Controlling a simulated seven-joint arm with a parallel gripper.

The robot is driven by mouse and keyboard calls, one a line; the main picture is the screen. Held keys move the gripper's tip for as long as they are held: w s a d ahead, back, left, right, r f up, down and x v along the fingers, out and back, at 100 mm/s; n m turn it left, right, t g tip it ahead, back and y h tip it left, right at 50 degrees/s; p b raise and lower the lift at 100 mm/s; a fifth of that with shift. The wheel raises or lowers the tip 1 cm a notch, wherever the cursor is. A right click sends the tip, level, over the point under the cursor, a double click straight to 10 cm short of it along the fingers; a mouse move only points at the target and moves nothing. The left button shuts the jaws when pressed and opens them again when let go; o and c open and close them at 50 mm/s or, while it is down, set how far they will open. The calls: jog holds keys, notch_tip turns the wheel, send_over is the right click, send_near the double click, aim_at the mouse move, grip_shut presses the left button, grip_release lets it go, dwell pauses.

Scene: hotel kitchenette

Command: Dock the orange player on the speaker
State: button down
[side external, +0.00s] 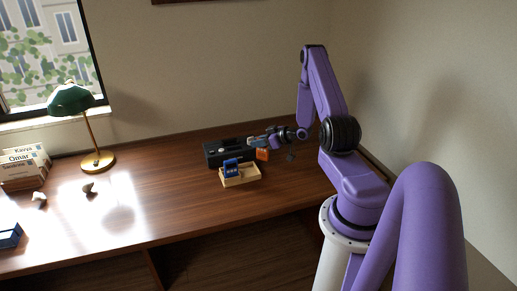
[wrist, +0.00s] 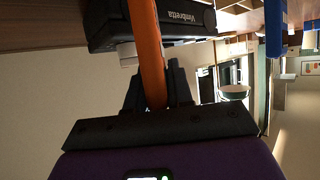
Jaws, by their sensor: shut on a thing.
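The orange player (side external: 262,155) is held in my gripper (side external: 267,145), at the right end of the speaker in the side view. The wrist view shows the player (wrist: 147,45) edge-on as a thin orange slab between the shut fingers (wrist: 152,90). The black speaker (side external: 214,156) stands on the desk. Its lettered side (wrist: 185,22) shows in the wrist view, close beside the player. The player overlaps the speaker's edge in that picture, and I cannot tell whether they touch. The speaker's dock is not clearly visible.
A light wooden tray (side external: 245,180) with a blue item (side external: 231,168) sits in front of the speaker. A green lamp (side external: 98,160), books (side external: 22,168), small pale objects and a blue box (side external: 9,236) are at the left. The desk middle is clear.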

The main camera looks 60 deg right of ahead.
aim_at(257, 148)
jog(key=shift+f, duration=1.35)
jog(key=shift+f, duration=0.15)
jog(key=c, duration=1.3)
grip_release()
